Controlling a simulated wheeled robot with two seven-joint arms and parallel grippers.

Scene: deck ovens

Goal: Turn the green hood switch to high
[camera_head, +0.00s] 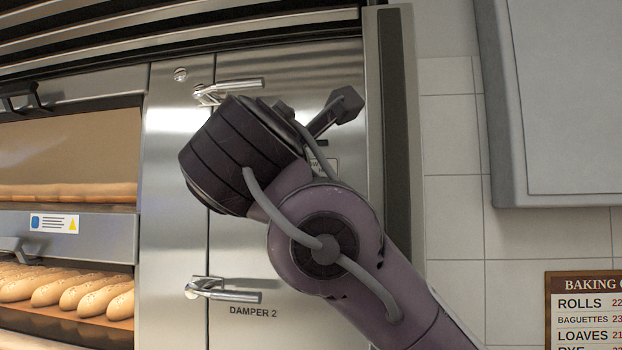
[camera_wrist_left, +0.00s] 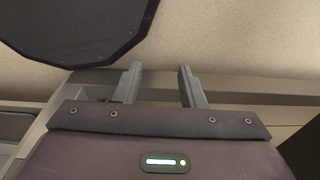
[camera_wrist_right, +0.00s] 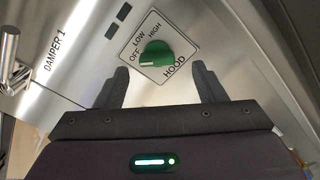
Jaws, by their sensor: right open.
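The green hood switch (camera_wrist_right: 157,53) is a round knob on a white plate (camera_wrist_right: 172,70) marked OFF, LOW, HIGH and HOOD. A pale mark on the knob's edge lies on the side of OFF; its exact pointing is hard to tell. My right gripper (camera_wrist_right: 163,82) is open and empty, with the knob ahead of and roughly between its fingertips, apparently apart from them. In the head view my right arm hides the switch and the gripper's fingers. My left gripper (camera_wrist_left: 160,78) is open and empty in the left wrist view, away from the switch.
Door handles stand out from the steel panel: an upper one (camera_head: 228,90) and a lower one (camera_head: 224,290) by the DAMPER 2 label. Another handle (camera_wrist_right: 9,62) shows by DAMPER 1. Loaves (camera_head: 75,291) lie in the oven at left. A grey cabinet (camera_head: 560,100) hangs at right.

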